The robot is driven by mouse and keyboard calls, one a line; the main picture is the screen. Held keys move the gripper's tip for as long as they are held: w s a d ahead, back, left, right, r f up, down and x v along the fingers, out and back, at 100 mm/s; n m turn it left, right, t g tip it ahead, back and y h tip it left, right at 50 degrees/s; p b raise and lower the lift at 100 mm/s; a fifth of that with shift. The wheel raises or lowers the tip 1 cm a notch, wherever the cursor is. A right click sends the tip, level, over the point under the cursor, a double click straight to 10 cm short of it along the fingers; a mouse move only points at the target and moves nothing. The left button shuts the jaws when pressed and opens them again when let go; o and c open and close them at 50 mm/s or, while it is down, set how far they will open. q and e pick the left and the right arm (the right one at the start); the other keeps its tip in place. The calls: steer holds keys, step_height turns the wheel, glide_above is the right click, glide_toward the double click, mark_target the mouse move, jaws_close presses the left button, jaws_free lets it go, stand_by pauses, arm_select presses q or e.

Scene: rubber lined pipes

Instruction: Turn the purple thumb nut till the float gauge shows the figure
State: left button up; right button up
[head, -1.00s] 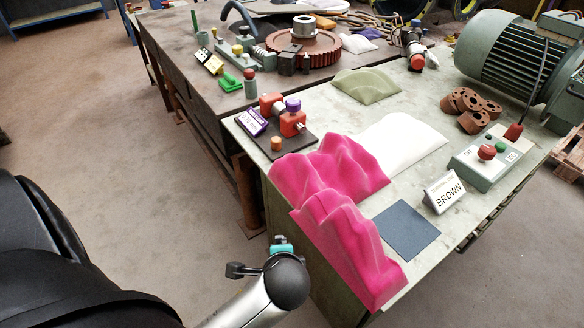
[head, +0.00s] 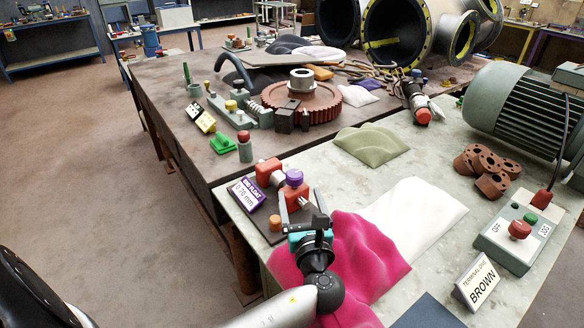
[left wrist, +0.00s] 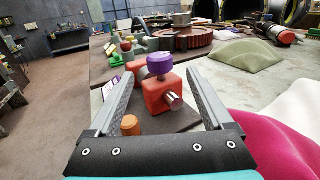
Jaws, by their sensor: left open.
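The purple thumb nut (head: 294,177) sits on top of a red block (head: 296,197) on a dark base plate (head: 262,226). In the left wrist view the purple nut (left wrist: 160,64) is ahead of the fingers, between them in the picture and untouched. A purple plate (head: 247,192) beside the block reads "0.70 mm"; its upper line is too small to read surely. A second red block (head: 269,172) stands behind, and an orange knob (head: 274,222) in front. My left gripper (head: 305,205) is open and empty, just in front of the red block. My right gripper is out of view.
A pink cloth-like heap (head: 360,255) lies under and right of my left gripper. A white cloth (head: 415,210), a green cloth (head: 370,145), a control box (head: 515,240) and a "BROWN" sign (head: 478,282) are on the same bench. A red gear (head: 300,100) stands farther back.

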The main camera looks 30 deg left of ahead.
mark_target(293, 172)
arm_select(q)
steer(key=b+x, duration=0.1)
steer(key=x, duration=0.9)
steer(key=shift+f+b, duration=0.1)
steer(key=shift+b, duration=0.2)
steer(key=shift+w+a, duration=0.35)
steer(key=shift+w, duration=0.2)
steer(key=shift+c, duration=0.2)
